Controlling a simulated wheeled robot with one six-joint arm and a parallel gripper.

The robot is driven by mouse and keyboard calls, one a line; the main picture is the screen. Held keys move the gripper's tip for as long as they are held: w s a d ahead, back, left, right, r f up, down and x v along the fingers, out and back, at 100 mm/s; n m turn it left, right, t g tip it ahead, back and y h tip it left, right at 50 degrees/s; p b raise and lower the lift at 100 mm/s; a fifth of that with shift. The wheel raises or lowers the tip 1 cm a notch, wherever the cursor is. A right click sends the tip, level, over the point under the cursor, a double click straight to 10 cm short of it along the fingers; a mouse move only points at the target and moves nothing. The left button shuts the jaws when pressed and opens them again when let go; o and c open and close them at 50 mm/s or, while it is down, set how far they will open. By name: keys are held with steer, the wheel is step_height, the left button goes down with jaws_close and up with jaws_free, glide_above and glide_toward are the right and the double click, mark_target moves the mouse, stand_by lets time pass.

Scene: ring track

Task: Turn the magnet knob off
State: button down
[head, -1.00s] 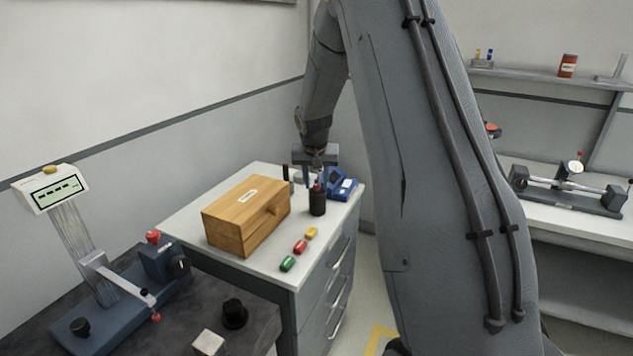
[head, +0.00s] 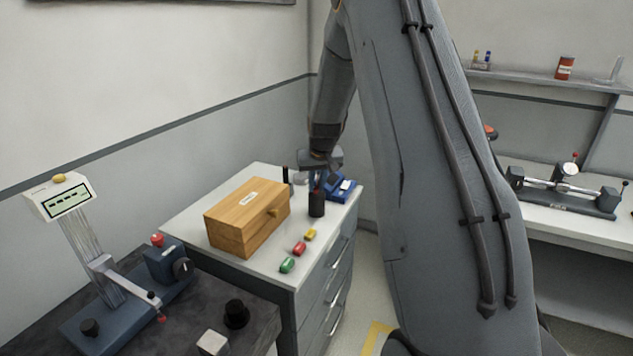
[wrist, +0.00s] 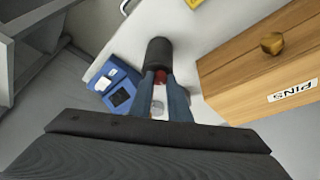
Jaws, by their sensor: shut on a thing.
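My gripper (head: 318,184) is over the far end of the grey cabinet. In the wrist view its two blue-grey fingers (wrist: 166,85) are shut on a small red piece (wrist: 160,77) at the top of a black cylinder (wrist: 158,52). The cylinder also shows in the head view (head: 317,205), upright on the cabinet top. The fingers hide part of the red piece. On the left bench, a blue stand has a block with a round black knob (head: 182,268) on its side, possibly the magnet knob. My gripper is well away from it.
A wooden box (head: 240,218) labelled PINS stands beside the cylinder. A blue device (head: 342,188) is on its other side. Green, red and yellow pieces (head: 299,248) lie along the cabinet's front edge. A black knobbed object (head: 236,314) and a pale block (head: 212,343) are on the left bench.

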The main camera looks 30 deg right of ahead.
steer(key=shift+d+n, duration=0.1)
steer(key=shift+n, duration=0.5)
steer(key=c, duration=1.7)
jaws_free()
steer(key=shift+o, duration=0.2)
steer(key=b+v, duration=0.2)
steer(key=v, duration=0.5)
steer(key=shift+s+r+b, duration=0.25)
steer(key=shift+r+b, duration=0.1)
steer(key=shift+d, duration=0.1)
